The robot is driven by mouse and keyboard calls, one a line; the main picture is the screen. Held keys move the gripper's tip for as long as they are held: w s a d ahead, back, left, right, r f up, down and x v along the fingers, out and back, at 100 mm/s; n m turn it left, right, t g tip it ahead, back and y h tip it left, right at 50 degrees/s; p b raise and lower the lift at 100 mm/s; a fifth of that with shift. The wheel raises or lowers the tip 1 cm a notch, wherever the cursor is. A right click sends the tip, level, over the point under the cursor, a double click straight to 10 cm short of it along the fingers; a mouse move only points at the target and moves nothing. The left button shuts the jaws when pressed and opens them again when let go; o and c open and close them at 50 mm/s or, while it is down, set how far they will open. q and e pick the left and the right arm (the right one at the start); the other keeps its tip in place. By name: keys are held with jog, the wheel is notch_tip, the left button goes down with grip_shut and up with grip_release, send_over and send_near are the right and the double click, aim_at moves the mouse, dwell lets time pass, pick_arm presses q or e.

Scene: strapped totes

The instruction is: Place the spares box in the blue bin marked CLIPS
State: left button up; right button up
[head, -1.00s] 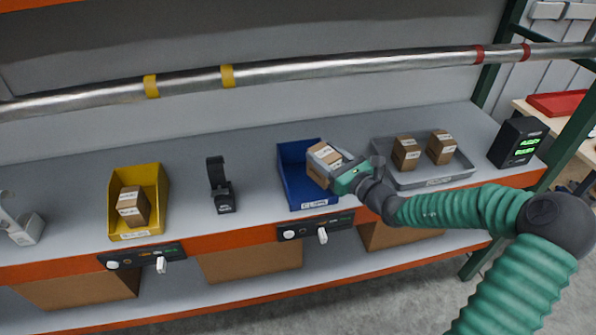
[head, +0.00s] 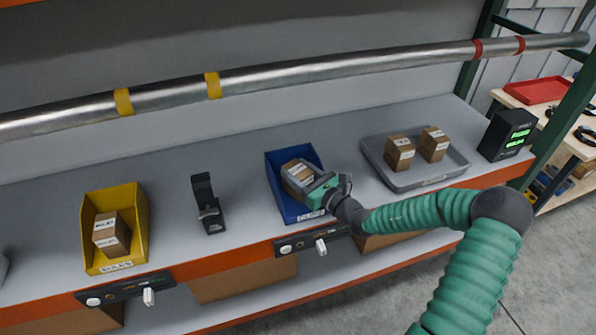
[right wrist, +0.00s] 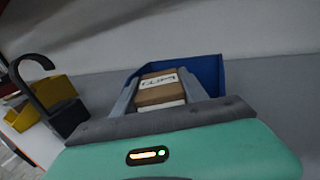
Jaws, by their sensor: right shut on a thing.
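The blue bin (head: 276,187) stands on the shelf in the middle of the head view, with a front label that seems to read CLIPS. My right gripper (head: 306,190) reaches in over its front right side and is shut on a brown cardboard box (head: 294,170), the spares box. The box is within the bin's walls; whether it touches the floor cannot be told. In the right wrist view the box (right wrist: 162,90) sits between the two fingers, its white label facing up and seeming to read CLIPS. The blue bin (right wrist: 207,72) shows behind it. My left gripper is not in view.
A grey tray (head: 378,168) with two boxes stands right of the bin. A black stand (head: 208,208) and a yellow bin (head: 139,225) holding a box are to the left. A metal pipe (head: 330,72) crosses above the shelf. A black display box (head: 505,135) is far right.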

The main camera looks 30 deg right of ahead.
jog(key=shift+s+r, duration=0.1)
jog(key=shift+r, duration=0.05)
jog(key=o, duration=1.2)
jog(key=shift+f, duration=0.25)
jog(key=o, duration=0.4)
jog(key=shift+d+f, duration=0.1)
jog(key=shift+d, duration=0.2)
jog(key=shift+c, duration=0.2)
jog(key=shift+a, duration=0.1)
